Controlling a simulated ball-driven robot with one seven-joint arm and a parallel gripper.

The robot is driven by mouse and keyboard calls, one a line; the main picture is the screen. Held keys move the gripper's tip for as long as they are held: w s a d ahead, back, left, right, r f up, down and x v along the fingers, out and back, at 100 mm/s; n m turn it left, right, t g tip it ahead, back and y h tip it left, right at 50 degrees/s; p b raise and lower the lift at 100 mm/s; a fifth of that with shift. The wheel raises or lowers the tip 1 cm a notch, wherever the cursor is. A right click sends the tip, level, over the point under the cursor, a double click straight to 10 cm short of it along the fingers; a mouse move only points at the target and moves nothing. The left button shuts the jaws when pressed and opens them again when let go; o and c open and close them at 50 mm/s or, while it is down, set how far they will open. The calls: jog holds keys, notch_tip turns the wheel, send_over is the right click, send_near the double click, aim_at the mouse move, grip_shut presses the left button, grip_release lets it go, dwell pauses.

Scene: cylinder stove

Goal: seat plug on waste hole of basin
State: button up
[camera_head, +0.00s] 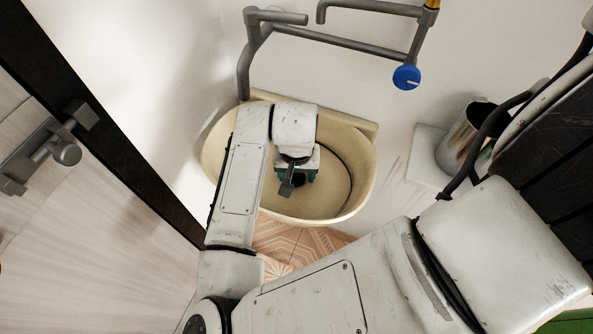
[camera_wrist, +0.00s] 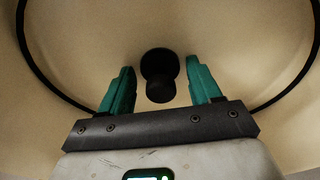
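The cream basin (camera_head: 362,185) is fixed to the wall in the head view, and my gripper (camera_head: 297,178) reaches down into it. In the wrist view my gripper (camera_wrist: 160,78) is open, its two teal fingers well apart. Between them in the picture is a black plug (camera_wrist: 160,91), a rounded knob overlapping a dark disc. I cannot tell whether the disc is part of the plug or the waste hole under it. Neither finger appears to touch the plug. In the head view my arm hides the plug and the waste hole.
A thin black line, like a cord, curves along the basin wall (camera_wrist: 38,68). Grey pipes (camera_head: 340,42) with a blue knob (camera_head: 407,77) run above the basin. A metal cup (camera_head: 465,135) stands at right. A door (camera_head: 75,210) with a handle is at left.

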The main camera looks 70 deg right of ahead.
aim_at(296, 182)
jog(key=shift+o, duration=0.9)
notch_tip(296, 182, up, 11)
jog(key=a, duration=0.1)
jog(key=shift+s+p, duration=0.2)
jog(key=shift+p, duration=0.15)
jog(key=shift+a, duration=0.1)
